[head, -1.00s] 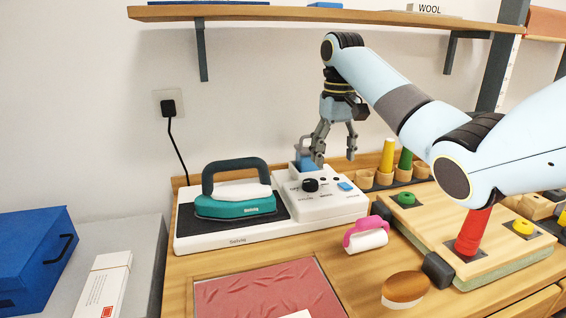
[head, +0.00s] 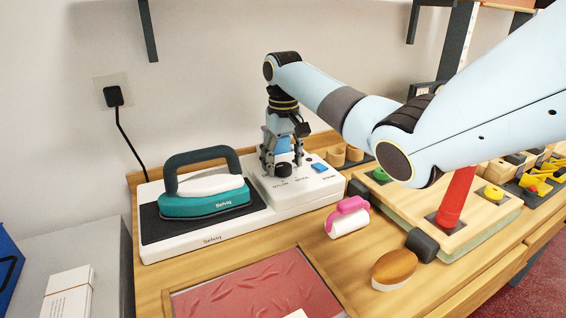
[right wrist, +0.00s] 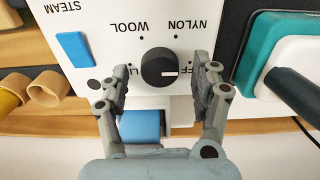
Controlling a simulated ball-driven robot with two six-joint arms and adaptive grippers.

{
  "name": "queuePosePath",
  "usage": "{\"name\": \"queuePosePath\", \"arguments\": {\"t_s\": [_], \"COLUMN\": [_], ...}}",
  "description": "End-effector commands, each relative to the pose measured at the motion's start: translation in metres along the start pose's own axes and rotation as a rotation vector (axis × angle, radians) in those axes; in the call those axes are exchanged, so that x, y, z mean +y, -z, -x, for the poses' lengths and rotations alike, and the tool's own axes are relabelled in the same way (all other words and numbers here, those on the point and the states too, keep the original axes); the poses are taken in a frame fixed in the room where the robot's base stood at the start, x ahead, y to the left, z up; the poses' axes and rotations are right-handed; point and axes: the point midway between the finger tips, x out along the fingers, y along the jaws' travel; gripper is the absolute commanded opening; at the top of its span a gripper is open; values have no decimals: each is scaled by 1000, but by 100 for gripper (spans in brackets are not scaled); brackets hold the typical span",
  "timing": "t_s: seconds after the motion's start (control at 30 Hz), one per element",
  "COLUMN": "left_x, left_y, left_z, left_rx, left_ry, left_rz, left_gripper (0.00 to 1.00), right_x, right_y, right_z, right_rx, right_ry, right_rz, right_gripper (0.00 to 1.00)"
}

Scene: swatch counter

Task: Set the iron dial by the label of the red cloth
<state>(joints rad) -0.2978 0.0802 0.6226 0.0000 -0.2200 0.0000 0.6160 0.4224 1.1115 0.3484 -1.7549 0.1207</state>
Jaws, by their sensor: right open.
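The iron dial (head: 283,170) is a black knob on the white base of the iron station; it also shows in the right wrist view (right wrist: 158,67). Its white mark points right in that view, toward a partly covered label ending in "FF". NYLON, WOOL and a partly hidden "LI" label surround it. My right gripper (right wrist: 162,82) is open, one finger on each side of the dial; contact is not visible. The red cloth (head: 255,290) lies on the counter, creased. A white label (head: 295,314) on it is cut by the bottom edge, its text unreadable. My left gripper is out of view.
The teal iron (head: 205,197) rests on its pad left of the dial. A blue STEAM button (head: 319,167) is close by. A pink-handled lint roller (head: 348,217), a brown brush (head: 394,268) and a board with a red cone (head: 456,197) stand to the right.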

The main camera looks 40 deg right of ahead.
Motion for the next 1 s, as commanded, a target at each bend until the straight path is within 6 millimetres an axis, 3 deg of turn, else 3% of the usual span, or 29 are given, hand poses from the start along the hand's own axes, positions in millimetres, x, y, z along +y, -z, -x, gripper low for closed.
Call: {"name": "queuePosePath", "arguments": {"t_s": [0.37,0.8,1.0], "left_x": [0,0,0], "left_y": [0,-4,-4], "left_z": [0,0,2], "left_rx": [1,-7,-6], "left_ry": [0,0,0], "left_rz": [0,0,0], "left_gripper": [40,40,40], "right_x": [0,0,0], "right_y": [0,0,0], "right_z": [-7,-7,-6], "right_rx": [1,1,1], "right_ry": [0,0,0], "right_rz": [0,0,14], "right_gripper": [64,8,8]}}
